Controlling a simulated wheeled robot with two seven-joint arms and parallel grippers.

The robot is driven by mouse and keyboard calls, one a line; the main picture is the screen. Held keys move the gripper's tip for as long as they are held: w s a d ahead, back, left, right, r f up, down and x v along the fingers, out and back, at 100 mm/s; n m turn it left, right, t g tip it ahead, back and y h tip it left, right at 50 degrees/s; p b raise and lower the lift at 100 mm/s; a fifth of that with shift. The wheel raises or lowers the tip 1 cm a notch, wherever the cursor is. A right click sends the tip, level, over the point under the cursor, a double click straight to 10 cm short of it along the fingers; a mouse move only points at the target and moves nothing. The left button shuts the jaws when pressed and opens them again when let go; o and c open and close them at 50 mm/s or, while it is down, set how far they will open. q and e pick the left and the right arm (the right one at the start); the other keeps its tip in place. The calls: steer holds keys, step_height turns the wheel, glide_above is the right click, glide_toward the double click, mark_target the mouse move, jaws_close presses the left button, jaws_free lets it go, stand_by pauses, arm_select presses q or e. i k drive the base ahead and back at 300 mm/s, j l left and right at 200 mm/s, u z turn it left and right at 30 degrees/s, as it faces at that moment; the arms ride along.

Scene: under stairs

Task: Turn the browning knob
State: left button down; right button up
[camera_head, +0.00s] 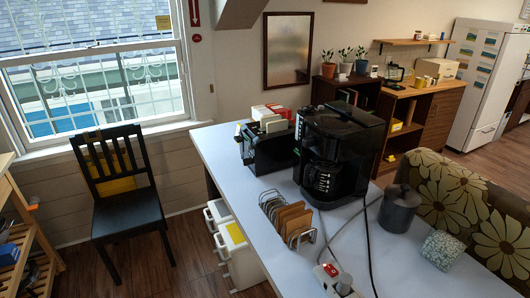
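A black toaster (268,150) stands at the far left part of the light table, with pale and reddish slab-like pieces (270,115) at its top. Its left end faces the table's edge and shows small details, too small for me to make out a browning knob for certain. Neither of my grippers is in view.
A black coffee maker (338,150) stands close to the toaster's right. A wire rack (288,218) with brown slices is in front. The table's (225,165) left strip is clear; a black chair (125,200) stands beyond.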

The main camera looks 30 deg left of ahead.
mark_target(247, 161)
steer(key=k+j+u, duration=0.2)
steer(key=j, duration=1.15)
steer(key=j+u, duration=0.2)
steer(key=j, duration=1.2)
